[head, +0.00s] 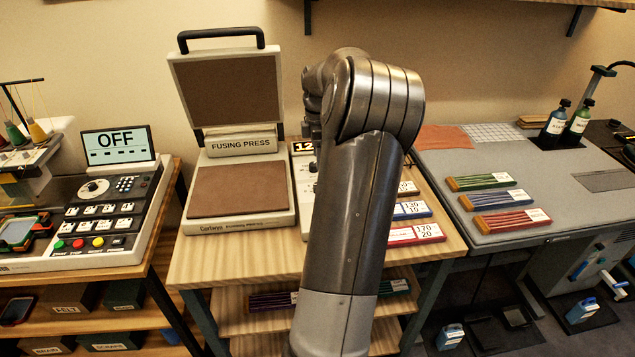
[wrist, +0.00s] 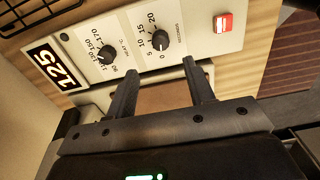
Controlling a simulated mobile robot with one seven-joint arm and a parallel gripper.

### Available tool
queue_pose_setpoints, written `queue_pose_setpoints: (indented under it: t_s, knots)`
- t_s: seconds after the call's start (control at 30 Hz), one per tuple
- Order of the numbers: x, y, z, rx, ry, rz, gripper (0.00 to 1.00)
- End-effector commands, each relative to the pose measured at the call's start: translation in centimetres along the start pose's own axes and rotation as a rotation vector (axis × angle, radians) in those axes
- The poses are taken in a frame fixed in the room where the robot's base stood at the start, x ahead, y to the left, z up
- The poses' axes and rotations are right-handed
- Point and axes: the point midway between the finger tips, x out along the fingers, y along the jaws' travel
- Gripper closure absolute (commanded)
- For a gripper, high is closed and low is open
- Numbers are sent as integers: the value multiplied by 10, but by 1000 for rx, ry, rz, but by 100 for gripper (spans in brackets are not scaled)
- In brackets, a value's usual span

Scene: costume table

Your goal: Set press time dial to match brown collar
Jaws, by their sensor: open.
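In the wrist view, the press control panel carries a black time dial (wrist: 160,40) marked in seconds from 0 to 20. Its exact setting is too small to read. A black heat dial (wrist: 107,53) sits to its left. My gripper (wrist: 160,69) is open and empty, its fingers just short of the time dial and apart from it. In the head view, the fusing press (head: 240,215) stands open, and my arm hides my gripper and most of the panel. I cannot pick out a brown collar for certain; an orange-brown cloth (head: 443,137) lies on the grey table.
The display (wrist: 54,67) reads 125. A red switch (wrist: 222,22) is right of the time dial. Beside my arm lie a blue card block (head: 411,210) reading 130 and 10 and a red one (head: 416,234) reading 170 and 20. Green, blue and red bundles lie farther right.

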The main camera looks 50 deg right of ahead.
Motion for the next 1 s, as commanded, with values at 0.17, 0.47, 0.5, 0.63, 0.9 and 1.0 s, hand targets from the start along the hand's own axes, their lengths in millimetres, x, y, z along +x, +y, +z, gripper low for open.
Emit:
queue_pose_setpoints:
  t_s: [0.17,0.47,0.5,0.63,0.9,1.0]
  knots:
    - [31,-1,-1,-1,1,-5,51]
    - [83,-1,-1,1,1,-2,51]
    - [88,-1,-1,1,0,-2,51]
    - [97,-1,-1,1,1,-2,51]
    - [100,-1,-1,1,0,-1,51]
    - [100,-1,-1,1,0,-1,56]
